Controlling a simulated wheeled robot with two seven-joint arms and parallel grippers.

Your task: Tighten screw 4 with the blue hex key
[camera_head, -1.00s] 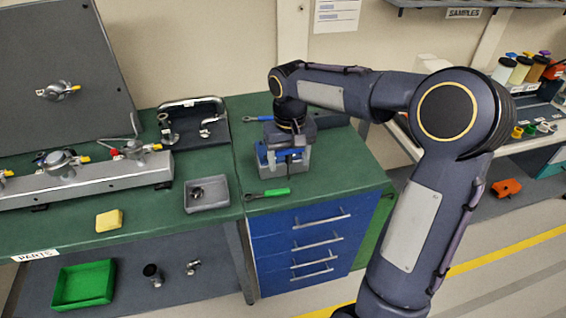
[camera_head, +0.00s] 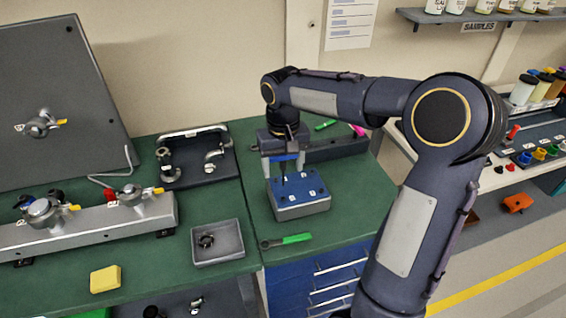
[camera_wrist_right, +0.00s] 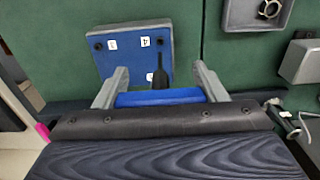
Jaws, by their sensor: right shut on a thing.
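The metal block (camera_head: 302,206) with a blue top plate stands on the right green bench. In the right wrist view its blue top (camera_wrist_right: 125,62) shows labels 3 and 4 (camera_wrist_right: 145,41). Screw 4 (camera_wrist_right: 160,41) is a small dark dot beside its label. My right gripper (camera_head: 284,160) is shut on the blue hex key (camera_wrist_right: 160,97) by its handle. The key's black shaft (camera_wrist_right: 160,78) points down over the plate, its far end near screw 4 in the picture. I cannot tell whether it touches. My left gripper is not in view.
A green-handled wrench (camera_head: 286,240) lies in front of the block. A grey tray (camera_head: 217,255) with a small dark part stands to the left. A dark rack (camera_head: 335,147) lies behind the block, with green and magenta handles near it. A yellow sponge (camera_head: 105,279) lies far left.

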